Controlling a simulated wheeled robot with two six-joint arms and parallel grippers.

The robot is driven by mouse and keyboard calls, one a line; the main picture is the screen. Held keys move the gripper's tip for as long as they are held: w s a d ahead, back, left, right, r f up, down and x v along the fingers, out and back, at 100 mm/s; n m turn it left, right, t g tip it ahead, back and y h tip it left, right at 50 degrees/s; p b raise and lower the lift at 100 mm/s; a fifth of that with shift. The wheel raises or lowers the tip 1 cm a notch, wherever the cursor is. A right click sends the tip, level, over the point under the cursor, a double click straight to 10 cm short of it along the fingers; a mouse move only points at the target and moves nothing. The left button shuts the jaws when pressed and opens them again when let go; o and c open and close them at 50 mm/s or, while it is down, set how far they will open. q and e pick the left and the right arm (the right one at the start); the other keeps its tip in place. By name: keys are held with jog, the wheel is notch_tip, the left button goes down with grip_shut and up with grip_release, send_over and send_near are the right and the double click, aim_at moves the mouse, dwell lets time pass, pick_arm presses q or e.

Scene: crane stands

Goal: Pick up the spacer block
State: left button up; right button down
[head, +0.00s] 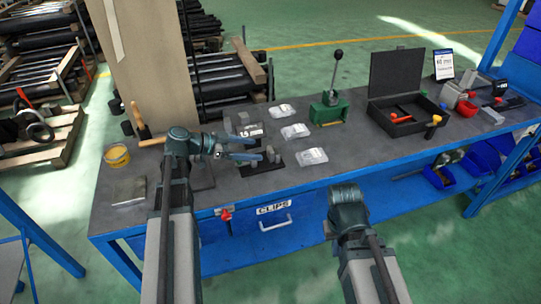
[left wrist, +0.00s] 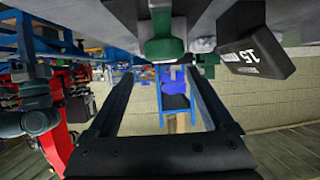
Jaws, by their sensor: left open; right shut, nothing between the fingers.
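In the left wrist view the dark block (left wrist: 258,50) shows at upper right, outside the fingers. My left gripper (left wrist: 160,95) is open, with nothing between its fingers, and lies apart from the block. My right gripper (head: 347,198) is low in front of the bench, away from the block; its fingertips are hard to make out.
Clear bags (head: 295,131), a green lever press (head: 329,110) and an open black case (head: 396,84) stand to the right.

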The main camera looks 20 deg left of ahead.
aim_at(268, 150)
pick_arm(q)
jog(key=x, duration=0.1)
jog(key=b+x, duration=0.1)
jog(key=x, duration=0.1)
jog(key=b+x, duration=0.1)
jog(key=x, duration=0.1)
jog(key=shift+w+a+f, duration=0.2)
jog(key=shift+a+f, duration=0.05)
jog(key=shift+a, duration=0.05)
jog(key=shift+w+d, duration=0.1)
jog(key=shift+d, duration=0.05)
grip_shut()
